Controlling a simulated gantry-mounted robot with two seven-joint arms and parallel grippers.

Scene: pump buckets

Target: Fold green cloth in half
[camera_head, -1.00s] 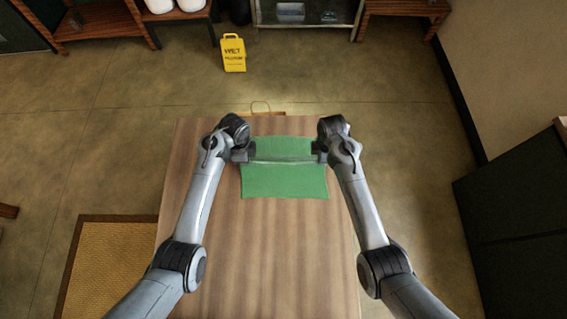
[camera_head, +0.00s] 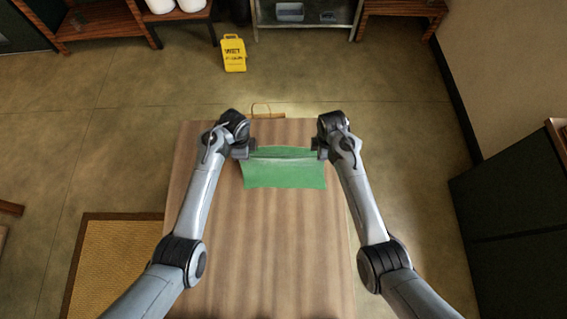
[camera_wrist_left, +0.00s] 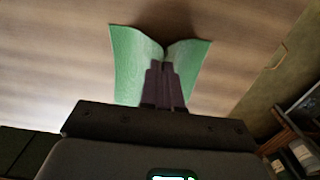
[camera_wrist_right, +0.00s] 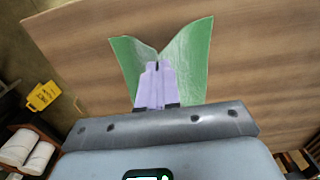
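The green cloth (camera_head: 285,174) lies near the far end of the wooden table, with its near part spread flat. A ridge runs across its far part between my grippers. My left gripper (camera_head: 247,152) is at the cloth's left edge and my right gripper (camera_head: 319,150) at its right edge. In the left wrist view the left fingers (camera_wrist_left: 165,72) are together on the cloth (camera_wrist_left: 135,55), which rises on both sides of them. In the right wrist view the right fingers (camera_wrist_right: 157,70) are likewise together, pinching the cloth (camera_wrist_right: 190,50) at a crease.
The wooden table (camera_head: 260,255) is bare on the near side of the cloth. A brown handled item (camera_head: 264,114) shows at the table's far edge. A yellow wet-floor sign (camera_head: 234,54) stands on the floor beyond, and a woven mat (camera_head: 115,265) lies at the left.

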